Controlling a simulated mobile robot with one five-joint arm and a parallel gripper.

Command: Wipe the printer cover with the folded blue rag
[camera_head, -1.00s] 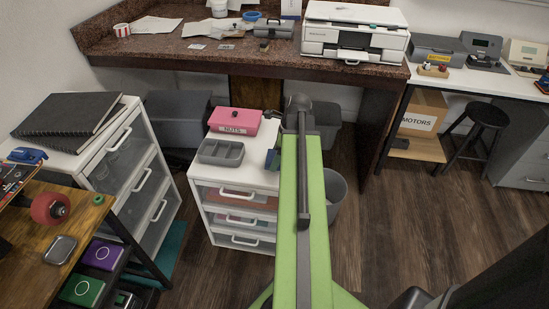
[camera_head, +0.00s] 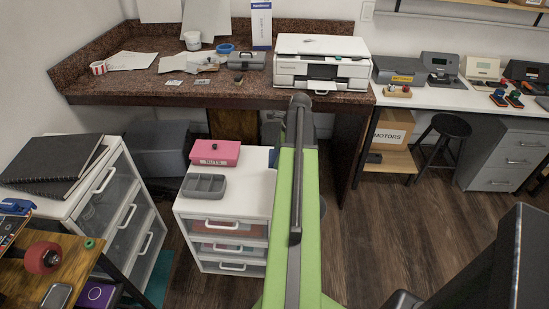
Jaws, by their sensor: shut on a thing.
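The white printer (camera_head: 340,72) stands on the brown speckled counter at the back, right of centre. Its flat white cover (camera_head: 340,46) is shut and faces up, with a small grey mark at its left part. My green arm reaches forward from the bottom centre. My gripper (camera_head: 271,128) is at its far end, below the counter's front edge and short of the printer. It is mostly hidden behind the arm's end joint.
A white drawer unit (camera_head: 258,192) with a pink box (camera_head: 215,153) and a grey tray (camera_head: 203,186) stands below the gripper. A black stool (camera_head: 447,128) stands at right.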

